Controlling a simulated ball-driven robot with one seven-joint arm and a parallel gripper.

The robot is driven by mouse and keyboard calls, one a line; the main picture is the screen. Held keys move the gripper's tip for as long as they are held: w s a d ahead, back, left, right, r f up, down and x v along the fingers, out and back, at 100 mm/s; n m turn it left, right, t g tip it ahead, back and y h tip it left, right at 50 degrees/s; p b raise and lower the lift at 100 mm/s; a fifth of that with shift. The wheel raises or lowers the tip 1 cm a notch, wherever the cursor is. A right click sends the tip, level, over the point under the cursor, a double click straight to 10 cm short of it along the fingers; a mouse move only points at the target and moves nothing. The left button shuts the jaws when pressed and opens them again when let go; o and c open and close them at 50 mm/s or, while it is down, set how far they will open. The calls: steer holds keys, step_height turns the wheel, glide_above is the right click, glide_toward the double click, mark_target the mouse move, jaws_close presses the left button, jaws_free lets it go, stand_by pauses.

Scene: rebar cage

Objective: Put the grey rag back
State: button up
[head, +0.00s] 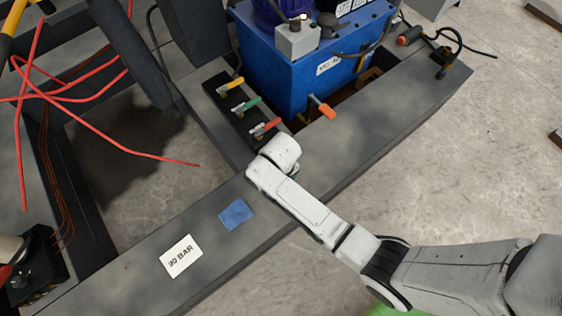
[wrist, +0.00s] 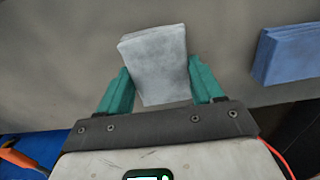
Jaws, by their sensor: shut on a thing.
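The grey rag (wrist: 157,65) is a folded, light grey pad in the wrist view. It lies between the two teal fingers of my gripper (wrist: 162,85), which are shut on it, one at each side. The rag is slightly tilted and its far part sticks out beyond the fingertips. Grey surface shows behind it; I cannot tell whether the rag touches that surface. In the head view my wrist is over the dark grey beam (head: 140,270), by the valve handles, and it hides the fingers and the rag.
A folded blue rag (head: 236,215) lies on the beam, also at the right in the wrist view (wrist: 285,55). A "90 BAR" card (head: 181,257) lies left of it. Valves with yellow, green and red handles (head: 266,127) and a blue power unit (head: 300,75) stand beyond. Red cables hang left.

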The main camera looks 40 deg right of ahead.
steer(key=shift+f, duration=0.3)
steer(key=shift+f, duration=0.15)
steer(key=o, duration=1)
step_height(320, 180, up, 12)
steer(key=p, duration=0.5)
steer(key=s+d+r, duration=0.4)
steer(key=s, duration=0.4)
steer(key=s+d+r+t, duration=0.1)
steer(key=s+d+r, duration=0.2)
steer(key=s+r, duration=0.2)
steer(key=s, duration=0.3)
steer(key=shift+s+d, duration=0.2)
steer(key=shift+d, duration=0.2)
